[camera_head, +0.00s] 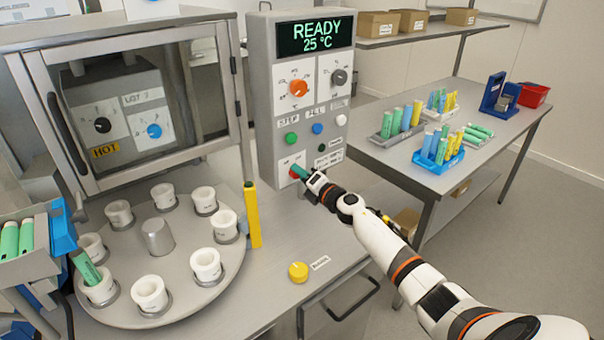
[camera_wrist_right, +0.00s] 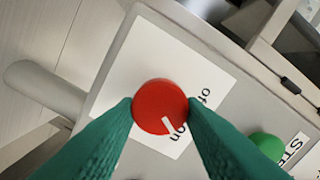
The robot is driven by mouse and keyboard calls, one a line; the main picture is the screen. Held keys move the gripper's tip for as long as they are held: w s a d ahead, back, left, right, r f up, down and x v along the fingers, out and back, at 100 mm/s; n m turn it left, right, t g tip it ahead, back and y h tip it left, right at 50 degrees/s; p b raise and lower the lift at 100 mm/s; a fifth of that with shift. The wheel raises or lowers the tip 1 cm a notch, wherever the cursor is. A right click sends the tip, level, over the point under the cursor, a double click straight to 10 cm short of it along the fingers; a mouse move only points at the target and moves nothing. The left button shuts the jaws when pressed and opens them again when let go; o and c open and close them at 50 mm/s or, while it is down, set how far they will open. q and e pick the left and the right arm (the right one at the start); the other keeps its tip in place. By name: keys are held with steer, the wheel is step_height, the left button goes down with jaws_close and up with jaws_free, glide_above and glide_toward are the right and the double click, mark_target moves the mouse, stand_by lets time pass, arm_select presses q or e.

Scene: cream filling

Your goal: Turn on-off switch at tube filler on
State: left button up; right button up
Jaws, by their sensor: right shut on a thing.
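The tube filler (camera_head: 265,70) is a grey upright panel in the head view, with a display reading READY 25 °C. Its on-off switch is a red round knob (camera_wrist_right: 160,107) low on the panel, on a white label. The knob's white mark points down and right, to the word "on". My right gripper (camera_head: 299,172) reaches the panel from the right, its green fingers shut on the knob from both sides. In the head view the fingers largely hide the knob. My left gripper is not in view.
A round carousel (camera_head: 190,262) with several white cups stands left of the filler. A yellow upright bar (camera_head: 252,215) and a yellow button (camera_head: 298,271) are near the gripper. A green button (camera_wrist_right: 266,146) sits beside the switch. A side table (camera_head: 385,165) holds tube racks.

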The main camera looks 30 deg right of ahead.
stand_by(0.4)
steer(key=o, duration=1)
steer(key=shift+s+d+b, duration=0.15)
steer(key=shift+s, duration=1.85)
steer(key=shift+s+d+b, duration=0.1)
steer(key=shift+s+d, duration=0.1)
steer(key=shift+s, duration=1.8)
steer(key=shift+s+d+b, duration=0.15)
steer(key=shift+s, duration=1.85)
